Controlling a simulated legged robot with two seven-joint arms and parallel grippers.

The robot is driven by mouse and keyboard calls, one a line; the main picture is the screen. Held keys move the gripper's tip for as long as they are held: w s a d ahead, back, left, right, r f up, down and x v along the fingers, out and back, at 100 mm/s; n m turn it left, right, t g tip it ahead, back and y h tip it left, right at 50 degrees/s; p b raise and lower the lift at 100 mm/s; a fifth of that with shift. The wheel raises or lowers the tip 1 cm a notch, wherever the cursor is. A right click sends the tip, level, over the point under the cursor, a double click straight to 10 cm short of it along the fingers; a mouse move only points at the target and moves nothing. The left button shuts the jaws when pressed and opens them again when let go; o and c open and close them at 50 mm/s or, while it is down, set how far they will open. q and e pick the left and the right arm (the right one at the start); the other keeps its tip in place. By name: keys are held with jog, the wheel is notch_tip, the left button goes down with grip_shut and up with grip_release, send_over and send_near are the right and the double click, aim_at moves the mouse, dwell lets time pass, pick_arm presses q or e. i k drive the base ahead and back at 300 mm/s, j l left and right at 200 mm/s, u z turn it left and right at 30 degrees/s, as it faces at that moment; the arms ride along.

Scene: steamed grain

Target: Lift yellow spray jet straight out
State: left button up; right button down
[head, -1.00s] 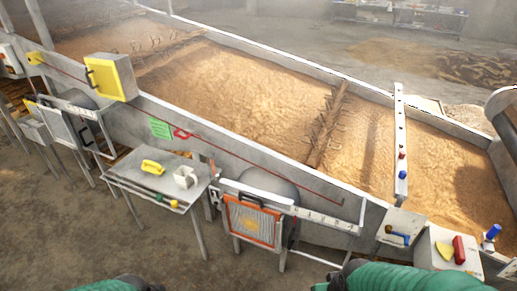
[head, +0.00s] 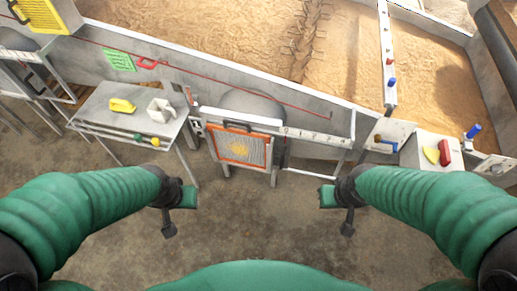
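I cannot tell for sure which yellow thing is the spray jet. A small yellow rounded piece (head: 155,142) sits at the right end of a thin rod along the front edge of a grey side table (head: 125,98). A similar green piece (head: 137,137) is just left of it. A yellow handled object (head: 122,105) lies on the tabletop, beside a white block-like holder (head: 160,108). My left gripper (head: 178,208) hangs in front of the table, below and right of it, apart from everything. My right gripper (head: 337,208) hangs over bare floor. Their finger gaps are unclear.
A long metal trough of grain (head: 215,48) runs behind the table. An orange-framed panel (head: 240,150) stands right of the table. A white stand (head: 432,150) with red and yellow pieces is at the right. The floor (head: 255,225) between my arms is clear.

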aim_at(155, 141)
jog(key=i+j+z, duration=0.25)
jog(key=j, duration=0.35)
jog(key=i+j+z, duration=0.25)
jog(key=j, duration=0.35)
jog(key=j+z, duration=0.2)
jog(key=j, duration=0.4)
jog(key=i+j+z, duration=0.1)
jog(key=j+z, duration=0.15)
jog(key=j, duration=0.45)
